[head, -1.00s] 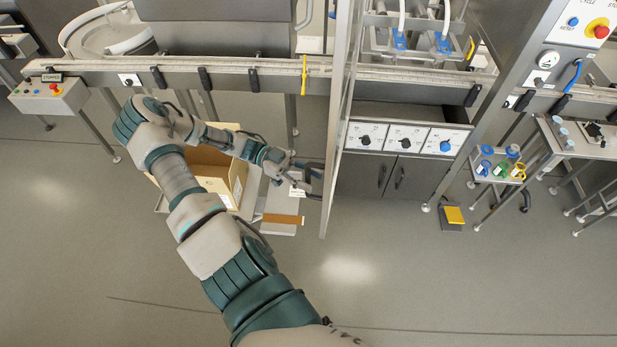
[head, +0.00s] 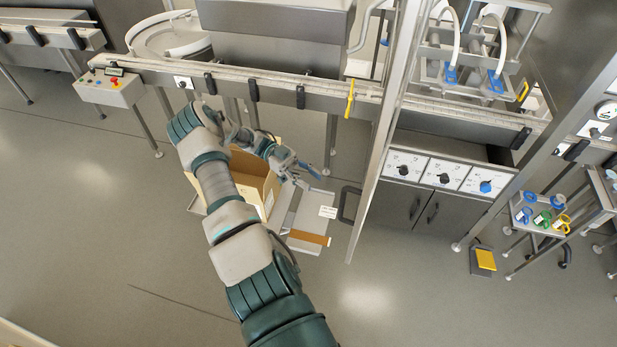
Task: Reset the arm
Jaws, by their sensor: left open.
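My left arm reaches up the middle of the head view from the bottom edge. Its left gripper (head: 306,175) is open, with nothing seen between its fingers. It is above the grey stand beside the cardboard box (head: 262,185). The box is open at the top and partly hidden behind my forearm. My right gripper is not in view.
A conveyor rail (head: 300,82) runs across the back, with a control box (head: 108,90) at left. A metal post (head: 385,140) stands right of my gripper. A tool cart (head: 540,215) and a yellow pedal (head: 485,259) are at right. The floor at lower left is clear.

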